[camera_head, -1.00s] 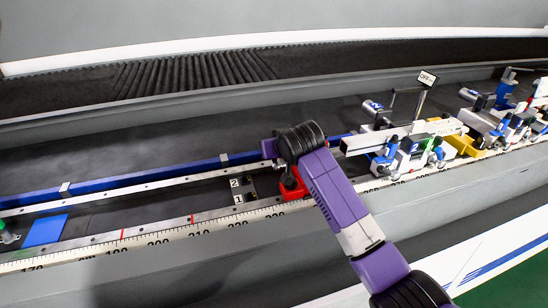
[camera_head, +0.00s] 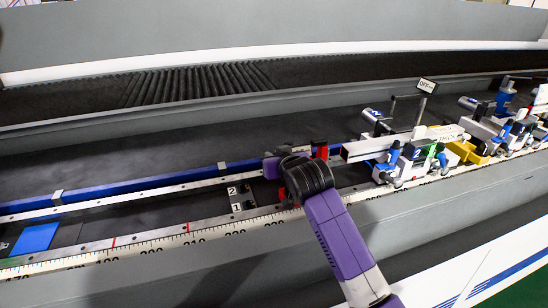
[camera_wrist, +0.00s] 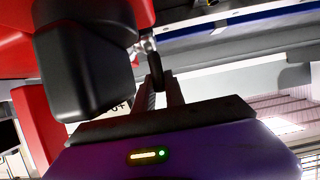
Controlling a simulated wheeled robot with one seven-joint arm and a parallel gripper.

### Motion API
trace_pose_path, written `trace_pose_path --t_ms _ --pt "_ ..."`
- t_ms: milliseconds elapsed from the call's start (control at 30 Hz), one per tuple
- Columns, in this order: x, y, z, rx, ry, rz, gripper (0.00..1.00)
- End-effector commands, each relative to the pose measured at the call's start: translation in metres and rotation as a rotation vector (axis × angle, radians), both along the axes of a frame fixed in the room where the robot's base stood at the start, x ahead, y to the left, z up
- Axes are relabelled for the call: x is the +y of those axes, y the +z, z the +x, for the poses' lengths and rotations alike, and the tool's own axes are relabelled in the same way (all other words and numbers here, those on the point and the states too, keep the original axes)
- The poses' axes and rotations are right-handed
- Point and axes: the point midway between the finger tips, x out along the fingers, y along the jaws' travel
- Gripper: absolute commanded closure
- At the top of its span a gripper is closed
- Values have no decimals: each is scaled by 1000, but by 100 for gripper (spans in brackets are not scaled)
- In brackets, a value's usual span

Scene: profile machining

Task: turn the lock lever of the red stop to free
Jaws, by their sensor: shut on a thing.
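The red stop is mostly hidden behind my arm in the head view; a red part (camera_head: 321,152) shows just behind my dark wrist joint. In the wrist view its red body (camera_wrist: 50,125) fills the left side, with a large black block (camera_wrist: 85,65) in front of it. The lock lever (camera_wrist: 155,72) shows as a dark grip on a short metal stem, up and right of that block. My gripper (camera_wrist: 163,88) has its narrow fingers shut on the lever. Whether the lever stands at free or locked cannot be read.
A rail with a printed scale (camera_head: 160,235) runs along the bench front. A white-and-blue clamp unit (camera_head: 405,160) stands close on the right, with more units beyond. A small plate marked 1 and 2 (camera_head: 240,196) lies left of my wrist. The dark bed behind is clear.

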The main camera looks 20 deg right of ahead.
Motion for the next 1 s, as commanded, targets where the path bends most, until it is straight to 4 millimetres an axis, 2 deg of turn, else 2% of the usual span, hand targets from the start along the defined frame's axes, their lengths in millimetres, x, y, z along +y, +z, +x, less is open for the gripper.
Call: trace_pose_path --t_ms 33,67,467,1000 --pt "-1 -1 0 3 -1 0 82" --pt "-1 -1 0 3 -1 1 76" --pt "0 1 -4 2 0 1 76" --pt "0 26 -67 1 0 1 76"
